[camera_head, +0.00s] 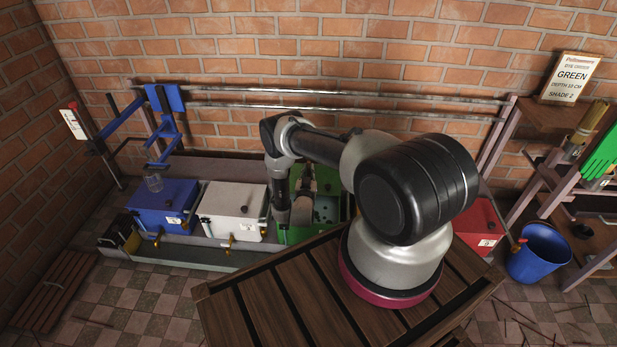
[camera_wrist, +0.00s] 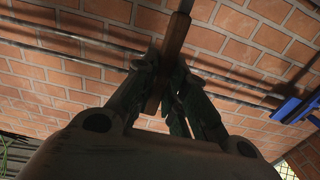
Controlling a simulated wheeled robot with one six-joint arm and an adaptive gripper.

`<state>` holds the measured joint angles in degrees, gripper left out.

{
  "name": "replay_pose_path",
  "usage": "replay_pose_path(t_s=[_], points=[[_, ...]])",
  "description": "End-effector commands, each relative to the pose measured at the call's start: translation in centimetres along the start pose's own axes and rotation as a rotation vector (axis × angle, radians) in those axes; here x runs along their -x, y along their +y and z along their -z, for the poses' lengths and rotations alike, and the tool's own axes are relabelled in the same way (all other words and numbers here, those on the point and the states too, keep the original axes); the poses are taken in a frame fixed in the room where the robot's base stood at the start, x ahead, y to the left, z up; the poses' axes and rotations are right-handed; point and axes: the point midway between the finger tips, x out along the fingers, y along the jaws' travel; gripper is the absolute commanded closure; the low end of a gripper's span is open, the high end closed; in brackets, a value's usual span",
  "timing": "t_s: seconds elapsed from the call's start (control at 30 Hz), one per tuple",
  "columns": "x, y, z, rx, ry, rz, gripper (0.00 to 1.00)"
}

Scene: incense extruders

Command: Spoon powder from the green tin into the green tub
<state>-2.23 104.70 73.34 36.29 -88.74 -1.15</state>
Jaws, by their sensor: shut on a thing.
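The green tub (camera_head: 328,209) stands in the row of boxes against the wall, partly hidden by my arm. Its upper side looks open, with dark spots inside. My gripper (camera_head: 305,186) is over the tub. In the wrist view my gripper (camera_wrist: 166,78) is shut on a brown handle (camera_wrist: 174,40), which runs up out of the top edge. The handle looks like a spoon's, but its far end is out of that view. I cannot make out the green tin or any powder.
A white box (camera_head: 232,204) and a blue box (camera_head: 160,203) stand left of the tub; a red box (camera_head: 481,228) stands right. A slatted wooden table (camera_head: 262,299) is in front. A blue bucket (camera_head: 540,252) and a GREEN sign (camera_head: 571,78) are at the right. Metal rails (camera_head: 340,107) run behind.

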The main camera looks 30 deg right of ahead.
Motion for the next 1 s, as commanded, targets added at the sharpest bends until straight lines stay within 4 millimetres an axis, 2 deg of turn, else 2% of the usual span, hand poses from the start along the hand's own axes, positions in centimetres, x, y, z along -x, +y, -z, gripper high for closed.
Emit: replay_pose_path(t_s=[1.0], points=[[-0.1,0.0,11.3,0.000,0.001,0.000,1.00]])
